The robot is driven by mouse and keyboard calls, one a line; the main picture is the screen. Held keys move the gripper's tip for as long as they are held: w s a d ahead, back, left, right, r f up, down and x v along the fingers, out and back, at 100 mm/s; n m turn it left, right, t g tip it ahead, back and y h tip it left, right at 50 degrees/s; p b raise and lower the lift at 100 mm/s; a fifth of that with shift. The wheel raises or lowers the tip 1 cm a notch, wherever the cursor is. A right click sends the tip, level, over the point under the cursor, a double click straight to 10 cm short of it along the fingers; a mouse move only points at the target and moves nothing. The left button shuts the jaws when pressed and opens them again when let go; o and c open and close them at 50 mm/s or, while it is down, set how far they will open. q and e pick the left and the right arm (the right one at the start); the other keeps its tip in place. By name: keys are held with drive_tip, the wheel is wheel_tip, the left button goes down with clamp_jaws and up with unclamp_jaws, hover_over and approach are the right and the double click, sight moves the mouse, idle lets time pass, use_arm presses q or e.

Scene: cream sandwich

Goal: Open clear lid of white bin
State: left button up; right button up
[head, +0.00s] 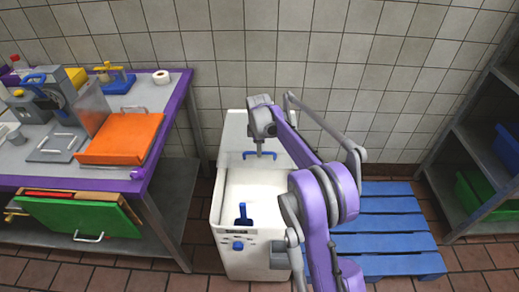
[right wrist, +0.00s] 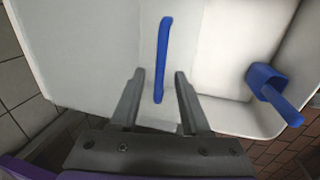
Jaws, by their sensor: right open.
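The white bin (head: 228,241) stands on the floor in the middle of the head view. A blue handle (head: 248,154) runs across its top, at the front of a pale panel (head: 234,134) at the back. The handle also shows in the right wrist view (right wrist: 164,45). A blue scoop (head: 242,218) shows in the front part of the bin; I cannot tell whether clear lid covers it. My right gripper (head: 262,154) is open at the handle, with the handle's near end between its fingers (right wrist: 158,76). It is not closed on it. My left gripper is out of view.
A purple-edged table (head: 180,100) with an orange box (head: 122,138) and a slicer stands left. A green drawer front (head: 80,218) juts out below. A blue pallet (head: 400,240) lies right of the bin, near a dark shelf (head: 450,180). A tiled wall stands behind.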

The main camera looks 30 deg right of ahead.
wheel_tip(320, 180, up, 9)
drive_tip(key=s, duration=0.1)
drive_tip(key=shift+s+a+p, duration=0.3)
drive_tip(key=shift+a+p, duration=0.1)
drive_tip(key=shift+a, duration=0.05)
drive_tip(key=s+a+r+m+t+p, duration=0.1)
drive_tip(key=s+a+r+m+p, duration=0.2)
drive_tip(key=s+a, duration=0.4)
drive_tip(key=s+a+r+m+t+p, duration=0.1)
drive_tip(key=s+a+r+m, duration=0.1)
drive_tip(key=s+a+r, duration=0.45)
drive_tip(key=s+a+f+m+p, duration=0.2)
drive_tip(key=s+f+m, duration=0.1)
drive_tip(key=s, duration=0.7)
drive_tip(key=s+a+f+m+t+y+p, duration=0.1)
drive_tip(key=s+a+f+m, duration=0.1)
drive_tip(key=s, duration=0.7)
drive_tip(key=shift+s+a+f+m+t+p, duration=0.15)
drive_tip(key=shift+s+f+m+t+p, duration=0.2)
drive_tip(key=shift+f+m, duration=0.35)
